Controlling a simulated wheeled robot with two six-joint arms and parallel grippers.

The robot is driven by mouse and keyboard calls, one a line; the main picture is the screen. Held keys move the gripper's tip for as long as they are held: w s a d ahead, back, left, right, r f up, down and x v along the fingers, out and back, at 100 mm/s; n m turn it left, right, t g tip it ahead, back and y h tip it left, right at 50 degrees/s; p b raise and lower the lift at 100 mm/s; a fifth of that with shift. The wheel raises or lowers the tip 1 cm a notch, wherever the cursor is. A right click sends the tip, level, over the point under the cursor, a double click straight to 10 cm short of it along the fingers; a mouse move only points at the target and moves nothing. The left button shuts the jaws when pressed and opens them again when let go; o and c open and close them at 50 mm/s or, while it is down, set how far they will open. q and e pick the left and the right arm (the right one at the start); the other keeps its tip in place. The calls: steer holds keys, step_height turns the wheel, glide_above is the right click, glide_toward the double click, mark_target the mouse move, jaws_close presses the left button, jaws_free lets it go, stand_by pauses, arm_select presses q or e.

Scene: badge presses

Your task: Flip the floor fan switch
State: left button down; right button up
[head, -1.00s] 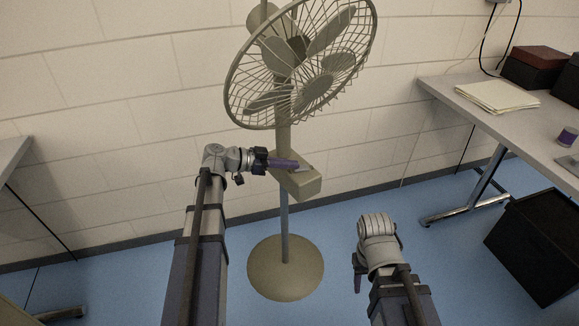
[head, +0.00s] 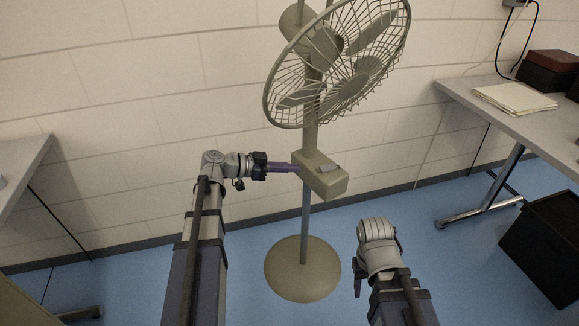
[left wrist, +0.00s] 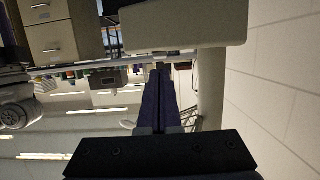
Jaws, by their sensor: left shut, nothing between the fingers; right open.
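The floor fan (head: 338,60) stands in front of the wall on a round base (head: 302,270). Its beige control box (head: 322,178) sits on the pole below the cage, with a small grey switch (head: 328,169) on top; I cannot tell which way the switch is set. My left gripper (head: 297,168) is shut and empty, its purple fingertips at the box's left edge, left of the switch. I cannot tell whether they touch the box. The left wrist view shows the shut fingers (left wrist: 160,95) beside the box (left wrist: 185,28). My right gripper (head: 357,284) is open and empty, pointing down, lower right.
A grey table (head: 530,125) at right holds papers (head: 514,98) and a dark red box (head: 552,70). A black bin (head: 545,250) stands on the floor beneath it. Another table edge (head: 22,165) is at far left. The blue floor around the fan base is clear.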

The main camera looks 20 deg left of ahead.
arm_select(q)
steer(key=shift+v, duration=0.8)
arm_select(e)
steer(key=shift+s+a, duration=0.35)
steer(key=shift+a, duration=0.4)
arm_select(q)
steer(key=shift+s+f, duration=0.1)
steer(key=s+d+f+n+g+y, duration=0.2)
steer(key=s+d+f+g+y, duration=0.4)
steer(key=s+d+f, duration=0.65)
steer(key=s+d+f+n+g+y, duration=0.25)
steer(key=s+n+y, duration=0.25)
steer(key=s+y, duration=0.3)
step_height(320, 180, up, 31)
steer(key=s+p, duration=0.1)
steer(key=p, duration=3.1)
steer(key=shift+r, duration=0.25)
arm_select(e)
step_height(320, 180, up, 32)
steer(key=shift+a+r, duration=0.15)
steer(key=shift+r, duration=0.05)
